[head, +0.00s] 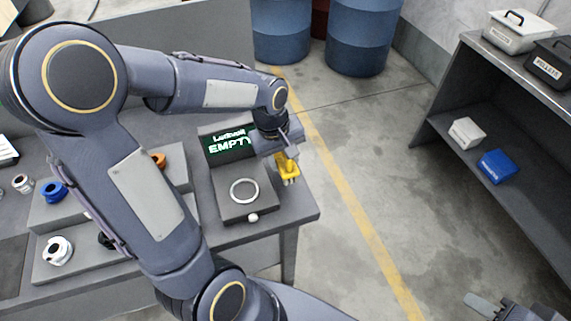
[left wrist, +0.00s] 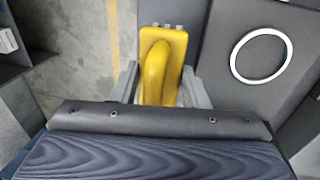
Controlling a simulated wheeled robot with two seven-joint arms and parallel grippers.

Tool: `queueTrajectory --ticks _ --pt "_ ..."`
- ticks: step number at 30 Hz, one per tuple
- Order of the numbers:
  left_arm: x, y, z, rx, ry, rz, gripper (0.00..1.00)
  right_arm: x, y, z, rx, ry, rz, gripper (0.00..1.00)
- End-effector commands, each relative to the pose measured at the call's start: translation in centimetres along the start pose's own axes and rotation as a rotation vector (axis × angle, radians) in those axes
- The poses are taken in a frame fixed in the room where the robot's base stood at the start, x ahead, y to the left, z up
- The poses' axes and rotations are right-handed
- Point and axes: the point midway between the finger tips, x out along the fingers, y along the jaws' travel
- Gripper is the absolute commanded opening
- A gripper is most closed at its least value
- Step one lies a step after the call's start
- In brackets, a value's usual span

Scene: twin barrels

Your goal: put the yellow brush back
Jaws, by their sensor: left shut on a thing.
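A device with a ring (head: 244,191) and a green "EMPTY" screen (head: 229,143) stands on the workbench (head: 297,209). Shelving (head: 480,72) at the right holds white and black boxes above and a white box and blue box (head: 497,166) below. Blue barrels (head: 362,38) stand behind. The floor between is clear.

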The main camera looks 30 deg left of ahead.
Motion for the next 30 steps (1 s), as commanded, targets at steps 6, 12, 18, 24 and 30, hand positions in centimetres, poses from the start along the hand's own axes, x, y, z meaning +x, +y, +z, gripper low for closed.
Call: queueTrajectory --ticks 6,12,18,24,30 --pt "2.9 0.0 -0.2 -0.001 -0.001 -0.003 0.19 0.1 0.1 0.1 0.000 0.000 0.000 0.36" --pt "3.8 -0.1 -0.2 -0.001 0.001 0.001 0.19 0.2 0.1 0.1 0.000 0.000 0.000 0.36" --pt "3.8 -0.1 -0.2 0.000 0.001 0.000 0.19 0.3 0.1 0.1 0.000 0.000 0.000 0.36" --pt "4.0 -0.2 -0.2 0.000 0.000 0.000 0.50 0.4 0.2 0.2 0.000 0.000 0.000 0.36" --pt "4.0 -0.2 -0.2 0.000 0.000 0.000 0.50 0.4 0.2 0.2 0.000 0.000 0.000 0.36"
